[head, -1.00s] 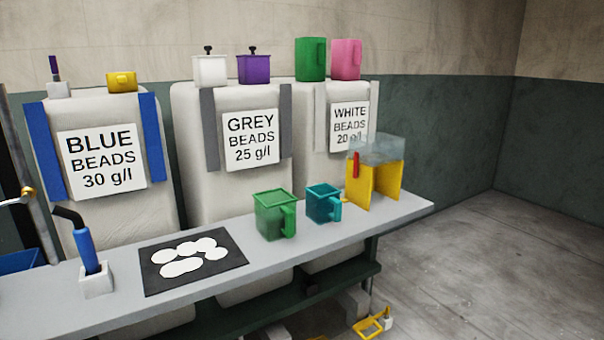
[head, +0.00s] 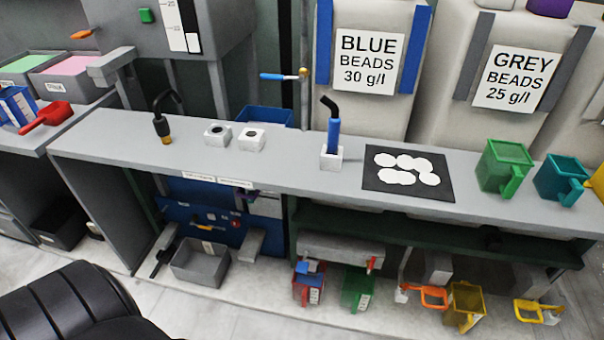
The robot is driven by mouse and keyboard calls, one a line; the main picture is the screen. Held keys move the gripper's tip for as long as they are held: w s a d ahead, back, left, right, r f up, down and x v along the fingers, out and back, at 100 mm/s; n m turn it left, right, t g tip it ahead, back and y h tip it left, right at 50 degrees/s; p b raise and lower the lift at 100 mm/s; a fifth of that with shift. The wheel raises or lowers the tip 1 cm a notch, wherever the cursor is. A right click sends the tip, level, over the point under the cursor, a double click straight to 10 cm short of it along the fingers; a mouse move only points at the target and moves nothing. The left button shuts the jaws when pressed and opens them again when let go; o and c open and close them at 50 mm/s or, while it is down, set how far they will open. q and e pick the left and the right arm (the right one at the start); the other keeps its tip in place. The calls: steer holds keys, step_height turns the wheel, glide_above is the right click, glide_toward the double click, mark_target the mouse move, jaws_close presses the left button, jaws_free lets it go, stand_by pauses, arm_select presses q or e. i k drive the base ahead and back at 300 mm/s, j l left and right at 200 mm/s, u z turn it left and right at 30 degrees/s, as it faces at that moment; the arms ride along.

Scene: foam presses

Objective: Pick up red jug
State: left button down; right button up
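A small red jug (head: 308,290) with blue parts at its top and side sits low under the bench, at the bottom middle of the head view. Its details are too small to tell clearly. A red scoop-like thing (head: 46,117) with a handle lies on the side table at the far left, by a blue container (head: 17,107). Neither of my grippers is in view.
A green jug (head: 357,290) stands right of the red one, and a yellow jug (head: 464,306) further right. The grey bench (head: 240,170) overhangs them. Green (head: 503,166) and teal (head: 560,178) jugs stand on top. Pale floor is clear in front.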

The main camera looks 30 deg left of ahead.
mark_target(305, 289)
steer(key=u, duration=1)
steer(key=i+j, duration=0.15)
steer(key=j, duration=0.25)
steer(key=i+j, duration=0.15)
steer(key=j, duration=0.2)
steer(key=i+j+u, duration=0.1)
steer(key=j, duration=0.3)
steer(key=i+j, duration=0.45)
steer(key=j, duration=0.3)
